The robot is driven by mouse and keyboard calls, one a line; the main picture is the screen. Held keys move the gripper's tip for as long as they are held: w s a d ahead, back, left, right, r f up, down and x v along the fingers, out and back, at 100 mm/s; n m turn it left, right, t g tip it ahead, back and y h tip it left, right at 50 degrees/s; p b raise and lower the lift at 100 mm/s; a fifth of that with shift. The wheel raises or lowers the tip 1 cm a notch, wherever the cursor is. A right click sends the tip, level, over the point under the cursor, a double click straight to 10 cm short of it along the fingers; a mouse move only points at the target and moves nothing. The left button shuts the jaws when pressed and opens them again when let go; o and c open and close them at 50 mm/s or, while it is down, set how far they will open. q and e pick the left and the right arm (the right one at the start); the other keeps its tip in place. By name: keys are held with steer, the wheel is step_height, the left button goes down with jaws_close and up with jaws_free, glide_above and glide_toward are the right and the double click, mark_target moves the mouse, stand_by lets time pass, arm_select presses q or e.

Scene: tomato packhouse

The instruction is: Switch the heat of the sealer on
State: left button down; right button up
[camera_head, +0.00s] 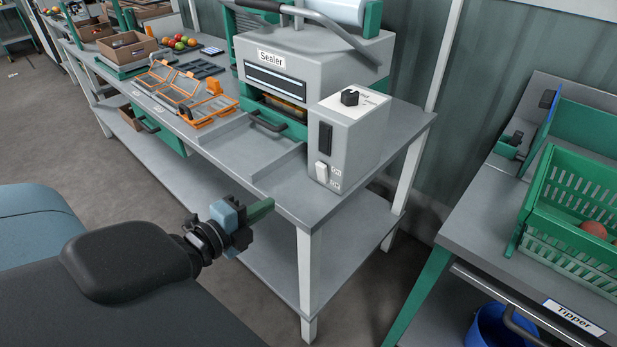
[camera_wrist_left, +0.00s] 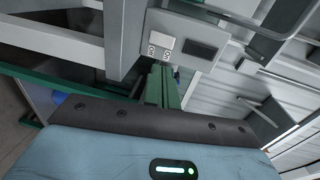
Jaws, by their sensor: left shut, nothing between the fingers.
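The grey sealer (camera_head: 312,48) stands on a metal table, with its name plate on the front. Its control box (camera_head: 345,135) is at the right end, with a black knob (camera_head: 349,97) on top. On the box front are a dark panel and, below it, a white rocker switch (camera_head: 322,172) with small labels beside it. In the left wrist view the white switch (camera_wrist_left: 165,45) shows just beyond my fingers. My left gripper (camera_head: 262,209) is shut and empty, in front of and below the switch, apart from it in the head view. My right gripper is not in view.
The sealer's table (camera_head: 290,195) has a front edge close to my left gripper. Orange frames (camera_head: 185,95) lie to the left of the sealer. A green crate (camera_head: 570,210) stands on the tipper at right, with a blue bucket (camera_head: 495,328) below.

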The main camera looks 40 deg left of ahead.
mark_target(319, 169)
arm_select(q)
steer(key=shift+w, duration=0.1)
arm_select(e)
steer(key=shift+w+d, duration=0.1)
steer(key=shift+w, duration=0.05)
